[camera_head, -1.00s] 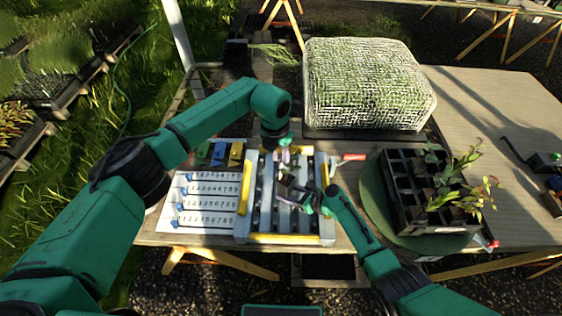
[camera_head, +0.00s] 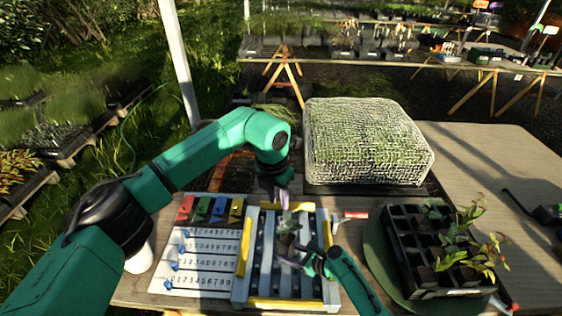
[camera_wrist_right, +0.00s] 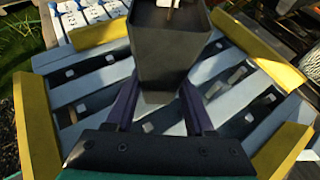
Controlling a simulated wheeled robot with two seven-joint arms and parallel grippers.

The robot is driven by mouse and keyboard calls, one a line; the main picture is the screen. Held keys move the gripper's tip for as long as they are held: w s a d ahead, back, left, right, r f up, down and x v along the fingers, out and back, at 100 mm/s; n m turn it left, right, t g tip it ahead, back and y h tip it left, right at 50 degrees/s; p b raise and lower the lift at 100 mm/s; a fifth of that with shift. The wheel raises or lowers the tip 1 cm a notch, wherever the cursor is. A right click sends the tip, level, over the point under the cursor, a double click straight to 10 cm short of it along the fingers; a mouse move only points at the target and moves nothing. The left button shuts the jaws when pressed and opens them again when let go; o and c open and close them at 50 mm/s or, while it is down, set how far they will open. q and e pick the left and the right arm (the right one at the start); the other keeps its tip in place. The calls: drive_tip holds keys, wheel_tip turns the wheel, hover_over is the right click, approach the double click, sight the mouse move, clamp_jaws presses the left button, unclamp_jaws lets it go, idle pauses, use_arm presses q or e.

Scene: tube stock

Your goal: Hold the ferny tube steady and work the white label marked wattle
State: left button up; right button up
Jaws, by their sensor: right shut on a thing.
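My right gripper (camera_wrist_right: 158,105) is shut on a dark, square, tapered tube (camera_wrist_right: 165,50), with one purple finger on each side of it. The tube is over the grey slatted rack (camera_wrist_right: 88,85). In the head view the tube (camera_head: 287,240) is small, with a little green at its top. A bit of white (camera_wrist_right: 167,3) shows at the tube's mouth in the right wrist view; I cannot read any marking. My left gripper (camera_head: 284,198) points down just above and behind the tube, apart from it. Its fingers are too small to tell open from shut.
A white numbered board (camera_head: 205,262) with blue markers lies left of the rack, with coloured pieces (camera_head: 210,208) behind it. A black cell tray (camera_head: 410,270) of seedlings stands on a round green base at right. A mesh-covered block (camera_head: 367,143) stands behind. The tabletop at far right is mostly clear.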

drive_tip(key=o, duration=1.1)
drive_tip(key=shift+c, duration=0.2)
drive_tip(key=shift+d, duration=0.1)
drive_tip(key=v, duration=1.2)
drive_tip(key=shift+s, duration=0.1)
